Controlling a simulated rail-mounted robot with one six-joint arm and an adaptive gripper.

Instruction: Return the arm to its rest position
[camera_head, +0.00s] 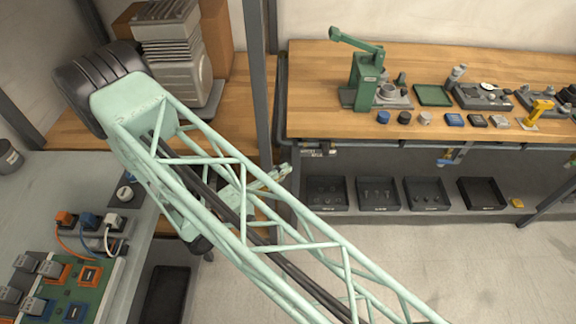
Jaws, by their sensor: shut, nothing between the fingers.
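My pale green lattice arm (235,200) crosses the view from the lower right up to a dark-capped joint at the upper left. My gripper (280,174) shows small and partly hidden behind the lattice. It is in front of the gap between the two wooden benches, near the dark upright post. It is shut and holds nothing.
A wooden bench (310,118) at the right carries a green press (367,80), a green tray (433,95) and small parts. Black bins (327,193) stand on its lower shelf. A grey finned machine (172,45) stands upper left. A grey bench (60,190) holds cabled modules.

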